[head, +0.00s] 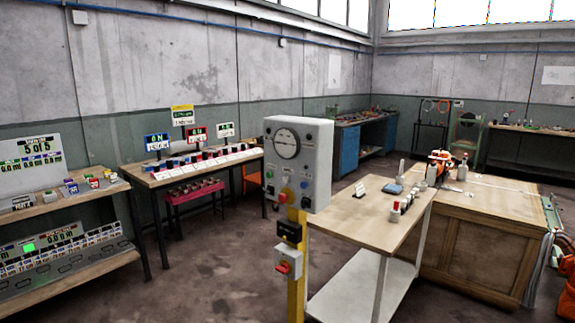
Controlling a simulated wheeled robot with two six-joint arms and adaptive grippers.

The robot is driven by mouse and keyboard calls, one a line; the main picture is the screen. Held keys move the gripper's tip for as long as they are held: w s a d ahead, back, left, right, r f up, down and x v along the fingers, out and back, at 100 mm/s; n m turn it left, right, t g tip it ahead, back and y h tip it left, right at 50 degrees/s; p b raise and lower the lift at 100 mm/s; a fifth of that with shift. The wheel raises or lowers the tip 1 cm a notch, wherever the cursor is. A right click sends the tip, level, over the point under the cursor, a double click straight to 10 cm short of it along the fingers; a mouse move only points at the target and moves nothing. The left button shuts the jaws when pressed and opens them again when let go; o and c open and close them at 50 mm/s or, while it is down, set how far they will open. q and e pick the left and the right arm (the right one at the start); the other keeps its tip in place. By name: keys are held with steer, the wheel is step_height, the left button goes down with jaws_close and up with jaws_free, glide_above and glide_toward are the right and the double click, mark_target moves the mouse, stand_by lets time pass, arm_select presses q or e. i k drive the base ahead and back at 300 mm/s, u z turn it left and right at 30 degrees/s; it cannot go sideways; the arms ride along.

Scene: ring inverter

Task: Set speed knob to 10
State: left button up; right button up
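A grey control box (318,155) stands upright on a yellow post (297,240) near the middle of the head view. A large round dial or knob (287,143) sits on the upper front of the box; its scale and any number are too small to read. Below it are a red button (283,197), a blue button (304,184) and several small knobs. I cannot tell which part is the speed knob. Neither of my grippers is in view, and nothing visible touches the box.
A dark box (289,233) and a grey box with a red knob (283,267) are on the post. A wooden-topped table (350,215) stands close at the right, and a bench with displays (160,178) at the left. Bare floor (215,270) lies left of the post.

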mark_target(268, 192)
steer(key=u, duration=0.7)
steer(key=i, duration=1.55)
steer(key=z, duration=0.65)
